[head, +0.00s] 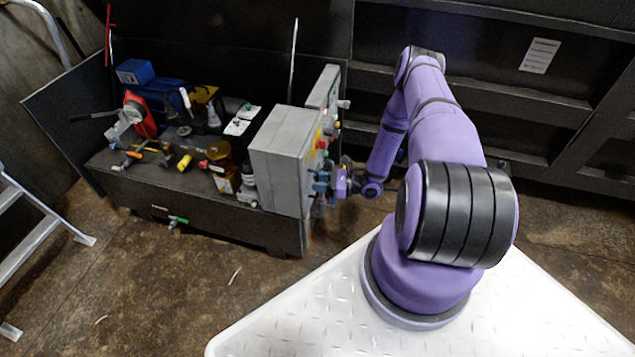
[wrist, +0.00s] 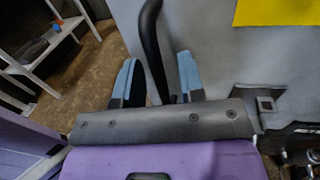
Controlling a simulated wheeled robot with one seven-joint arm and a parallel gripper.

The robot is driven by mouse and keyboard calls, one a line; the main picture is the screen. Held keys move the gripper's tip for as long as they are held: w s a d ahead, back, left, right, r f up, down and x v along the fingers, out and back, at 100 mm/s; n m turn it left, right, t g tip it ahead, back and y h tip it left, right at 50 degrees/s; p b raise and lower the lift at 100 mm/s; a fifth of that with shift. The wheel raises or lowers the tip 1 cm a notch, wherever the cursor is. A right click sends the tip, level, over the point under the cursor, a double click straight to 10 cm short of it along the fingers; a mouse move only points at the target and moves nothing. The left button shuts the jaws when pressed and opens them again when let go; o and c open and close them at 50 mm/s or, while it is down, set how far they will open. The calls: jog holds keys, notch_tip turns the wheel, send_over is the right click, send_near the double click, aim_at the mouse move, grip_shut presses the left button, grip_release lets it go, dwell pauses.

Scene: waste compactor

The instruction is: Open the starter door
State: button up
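The starter box (head: 280,150) is a grey cabinet on the right end of the black workbench, its front seen edge-on with a yellow label and red button. In the wrist view its grey front (wrist: 212,45) fills the right side. A black curved handle (wrist: 151,42) runs down between the two blue fingertips of my gripper (wrist: 158,78). My gripper is open around the handle, with gaps visible on both sides. In the head view my gripper (head: 323,185) is at the lower front of the box. The door looks shut, though its edge is hard to see.
The workbench (head: 200,215) carries tools, bottles and a blue box (head: 135,72). A smaller grey box (head: 323,90) stands behind the starter box. A ladder (head: 40,230) stands at the left. Dark shelving runs behind my arm. The floor in front of the bench is mostly clear.

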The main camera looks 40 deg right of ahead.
jog(key=shift+w+a, duration=0.2)
grip_shut()
